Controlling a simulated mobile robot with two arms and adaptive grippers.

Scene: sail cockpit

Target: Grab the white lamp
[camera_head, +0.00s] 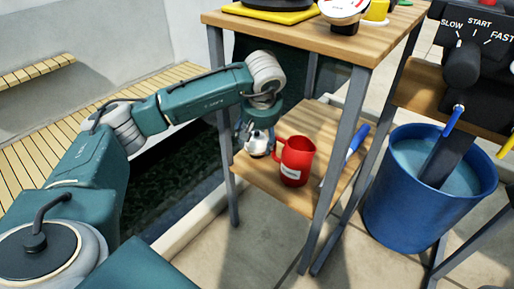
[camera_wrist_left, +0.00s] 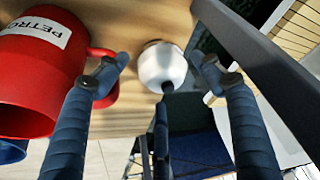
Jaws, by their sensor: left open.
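The white lamp (camera_head: 258,143) is a small rounded thing on the left part of the lower wooden shelf, beside the red jug. In the left wrist view the lamp (camera_wrist_left: 162,67) shows as a white round body with a dark part at its lower end. My left gripper (camera_wrist_left: 165,70) is open, with a finger on each side of the lamp and gaps visible between. In the head view my left gripper (camera_head: 258,128) is over the shelf at the lamp and partly hides it. My right gripper is not in view.
A red jug (camera_head: 296,160) labelled PETRO stands close to the lamp; its handle (camera_wrist_left: 103,52) is near one finger. The shelf (camera_head: 318,125) sits between grey table legs (camera_head: 339,150) under a wooden top (camera_head: 300,32). A blue bucket (camera_head: 410,215) stands to the right.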

